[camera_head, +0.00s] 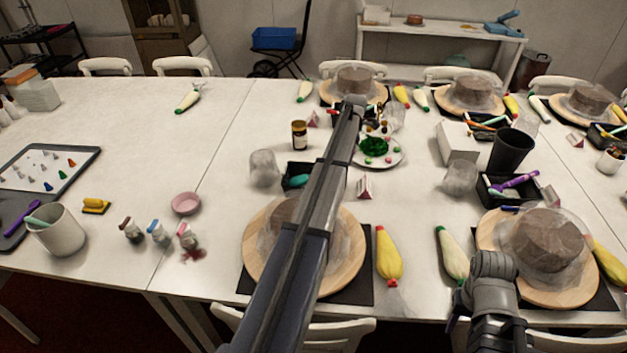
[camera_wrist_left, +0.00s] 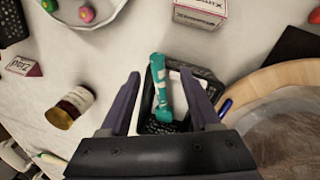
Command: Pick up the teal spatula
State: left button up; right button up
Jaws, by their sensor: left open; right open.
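The teal spatula (camera_wrist_left: 160,85) lies in a small black caddy (camera_wrist_left: 199,78) in the left wrist view. It also shows in the head view (camera_head: 299,180), partly behind my left arm, in the caddy (camera_head: 292,169) behind the near wooden turntable. My left gripper (camera_wrist_left: 164,85) is open, with one finger on each side of the spatula in the wrist view. I cannot tell if it touches it. In the head view my left gripper is hidden behind its own arm. My right gripper (camera_head: 488,310) is open and empty at the table's front edge, beside the right turntable.
A brown jar (camera_head: 299,135), a plate of balls (camera_head: 380,150), a clear cup (camera_head: 263,168) and a tent card (camera_head: 365,187) surround the caddy. The near turntable (camera_head: 258,265) carries a covered cake. Yellow (camera_head: 389,258) and white piping bags (camera_head: 451,252) lie at right.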

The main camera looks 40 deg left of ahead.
pick_arm(q)
jog(key=shift+w+a+f+b, duration=0.1)
jog(key=shift+a+f+b, duration=0.15)
jog(key=shift+f+b, duration=0.65)
jog(key=shift+w+a+f+b, duration=0.1)
jog(key=shift+a+f+b, duration=0.1)
jog(key=shift+f+b, duration=0.65)
jog(key=shift+w+a+f+b, duration=0.1)
jog(key=shift+a+f+b, duration=0.15)
jog(key=shift+f+b, duration=0.65)
grip_shut()
